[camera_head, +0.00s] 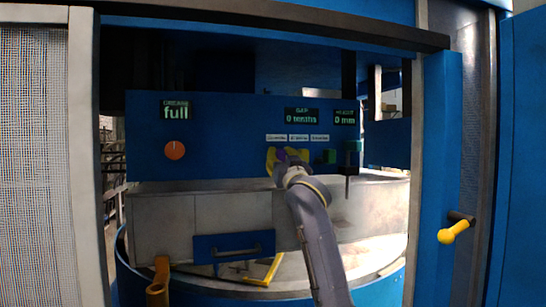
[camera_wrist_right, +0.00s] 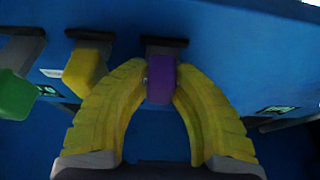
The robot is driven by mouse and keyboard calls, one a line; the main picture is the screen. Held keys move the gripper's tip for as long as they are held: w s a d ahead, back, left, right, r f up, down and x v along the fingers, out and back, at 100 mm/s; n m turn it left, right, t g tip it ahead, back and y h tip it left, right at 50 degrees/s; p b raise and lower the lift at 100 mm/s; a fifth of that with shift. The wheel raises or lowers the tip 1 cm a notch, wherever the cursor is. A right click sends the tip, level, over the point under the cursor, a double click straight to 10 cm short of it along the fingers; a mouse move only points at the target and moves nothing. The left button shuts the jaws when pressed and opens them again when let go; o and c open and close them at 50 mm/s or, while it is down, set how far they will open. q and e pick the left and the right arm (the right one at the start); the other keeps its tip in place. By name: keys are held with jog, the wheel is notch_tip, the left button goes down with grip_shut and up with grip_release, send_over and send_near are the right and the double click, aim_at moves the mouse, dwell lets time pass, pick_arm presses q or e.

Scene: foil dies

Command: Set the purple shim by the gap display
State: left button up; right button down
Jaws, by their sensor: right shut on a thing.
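The purple shim (camera_wrist_right: 161,80) sits between the yellow fingers of my right gripper (camera_wrist_right: 160,85) in the right wrist view, at a dark slot on the blue panel. My right gripper (camera_head: 287,158) is shut on it. In the head view the shim is mostly hidden by the gripper, with a bit of purple showing. The gap display (camera_head: 301,116) above reads 0 tenths. My left gripper is not in view.
A yellow shim (camera_wrist_right: 85,72) and a green shim (camera_wrist_right: 15,95) stand beside the purple one. White labels (camera_head: 298,138) sit above them. The height display (camera_head: 345,116) reads 0 mm and the grease display (camera_head: 177,110) reads full. An orange knob (camera_head: 174,150) is at left.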

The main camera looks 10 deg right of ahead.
jog(key=c, duration=1.2)
grip_release()
jog(key=shift+o, duration=0.2)
jog(key=v, duration=1.2)
